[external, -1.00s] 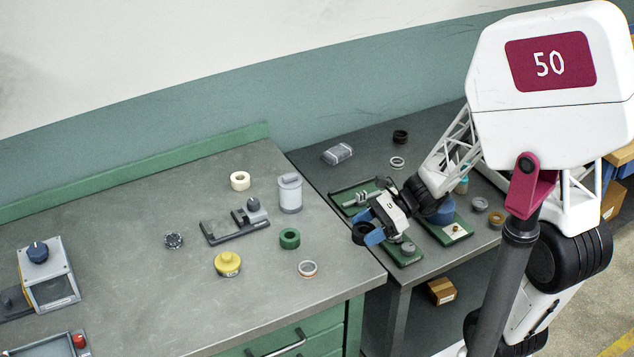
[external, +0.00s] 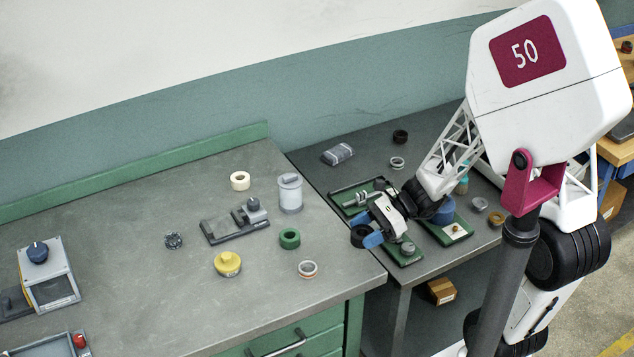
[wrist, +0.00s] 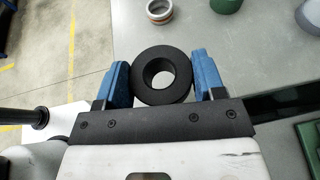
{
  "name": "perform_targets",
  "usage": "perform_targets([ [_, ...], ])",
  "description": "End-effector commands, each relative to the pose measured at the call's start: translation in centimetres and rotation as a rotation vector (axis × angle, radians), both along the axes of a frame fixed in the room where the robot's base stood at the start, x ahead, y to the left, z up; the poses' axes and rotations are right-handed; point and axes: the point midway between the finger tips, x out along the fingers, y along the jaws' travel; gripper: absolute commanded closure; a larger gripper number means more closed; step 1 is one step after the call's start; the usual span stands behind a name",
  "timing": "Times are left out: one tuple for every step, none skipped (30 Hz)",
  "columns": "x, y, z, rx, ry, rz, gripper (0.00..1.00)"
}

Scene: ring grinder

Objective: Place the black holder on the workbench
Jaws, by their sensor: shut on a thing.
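The black holder (wrist: 162,76) is a thick black ring with a round hole. In the wrist view it sits between the two blue fingertips of my gripper (wrist: 163,82), which touch its left and right sides. In the external view my gripper (external: 368,235) holds the black holder (external: 360,236) near the gap between the workbench (external: 150,290) and the darker table on the right. My gripper partly hides the holder there, and I cannot tell its exact height.
A green ring (external: 290,238), an orange-white ring (external: 308,269), a yellow lidded piece (external: 227,264) and a grey clamp fixture (external: 235,225) stand on the workbench. Green-based fixtures (external: 405,255) lie right beside my gripper.

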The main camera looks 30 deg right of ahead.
Motion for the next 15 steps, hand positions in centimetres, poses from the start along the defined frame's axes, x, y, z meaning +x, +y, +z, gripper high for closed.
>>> perform_targets([
  [0.3,0.1,0.0,0.000,0.000,0.001,0.62],
  [0.6,0.2,-0.1,0.000,0.001,0.001,0.62],
  [0.9,0.3,-0.1,0.000,0.001,0.001,0.62],
  [1.2,0.4,-0.2,0.000,0.002,0.001,0.62],
  [1.5,0.5,-0.2,0.000,0.002,0.001,0.62],
  [2.0,0.6,-0.2,0.000,0.001,0.003,0.62],
  [2.4,0.7,-0.3,0.000,0.001,0.003,0.62],
  [2.8,0.8,-0.3,0.000,0.001,0.003,0.62],
  [3.4,1.0,-0.4,0.000,0.002,0.002,0.62],
  [3.8,1.1,-0.4,0.000,0.002,0.001,0.62],
  [4.3,1.2,-0.4,0.000,0.001,0.002,0.62],
  [4.8,1.4,-0.5,0.000,0.001,0.002,0.62],
  [5.2,1.5,-0.6,0.000,0.002,0.001,0.62],
  [5.6,1.6,-0.6,0.000,0.002,0.001,0.62],
  [6.2,1.8,-0.6,0.000,0.001,0.002,0.62],
])
